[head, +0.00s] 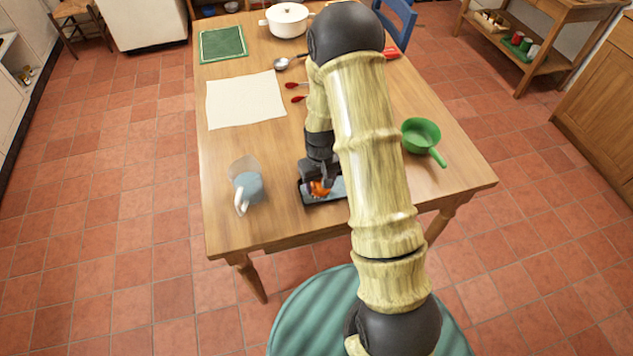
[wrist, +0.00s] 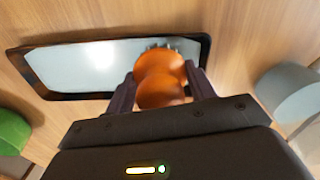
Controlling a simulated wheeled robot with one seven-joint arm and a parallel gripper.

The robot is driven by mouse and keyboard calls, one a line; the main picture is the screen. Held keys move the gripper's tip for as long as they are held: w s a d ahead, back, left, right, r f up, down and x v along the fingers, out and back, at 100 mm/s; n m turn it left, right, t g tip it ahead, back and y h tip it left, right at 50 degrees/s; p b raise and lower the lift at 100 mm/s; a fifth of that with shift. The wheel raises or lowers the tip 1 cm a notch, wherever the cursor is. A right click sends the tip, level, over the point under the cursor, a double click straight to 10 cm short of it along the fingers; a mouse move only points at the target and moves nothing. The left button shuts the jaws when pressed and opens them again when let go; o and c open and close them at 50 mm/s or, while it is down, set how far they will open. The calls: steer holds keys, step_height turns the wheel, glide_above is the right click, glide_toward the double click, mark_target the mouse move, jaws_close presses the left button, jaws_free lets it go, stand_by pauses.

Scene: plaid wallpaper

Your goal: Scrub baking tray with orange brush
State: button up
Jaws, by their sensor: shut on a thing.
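The orange brush (wrist: 162,80) is held between the two dark fingers of my gripper (wrist: 160,90). Its dark bristles show at its far end in the wrist view, over the right part of the baking tray. I cannot tell for sure whether they press on it. The baking tray (wrist: 85,65) is shallow, with a dark rim and a shiny pale inside, and lies flat on the table. In the head view, my gripper (head: 320,184) and the orange brush (head: 320,190) are over the left end of the baking tray (head: 338,188); my arm hides its right part.
A clear jug (head: 247,185) with bluish contents stands left of the tray. A green pan (head: 421,133) sits to the right. Behind are a cream cloth (head: 245,100), red-handled utensils, a ladle (head: 283,64), a green mat (head: 222,44) and a white pot (head: 288,20). The table's front edge is close.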

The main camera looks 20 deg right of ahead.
steer(key=shift+s+d+r, duration=0.1)
steer(key=shift+s+d, duration=0.05)
steer(key=shift+d, duration=0.6)
steer(key=shift+s+d, duration=0.1)
steer(key=shift+d, duration=0.65)
steer(key=shift+s+d+p, duration=0.15)
steer(key=shift+d+p, duration=0.3)
steer(key=shift+d, duration=3.55)
steer(key=shift+d+f, duration=0.15)
steer(key=shift+d, duration=0.9)
steer(key=shift+d+f, duration=0.1)
steer(key=shift+d, duration=0.95)
steer(key=shift+a, duration=0.1)
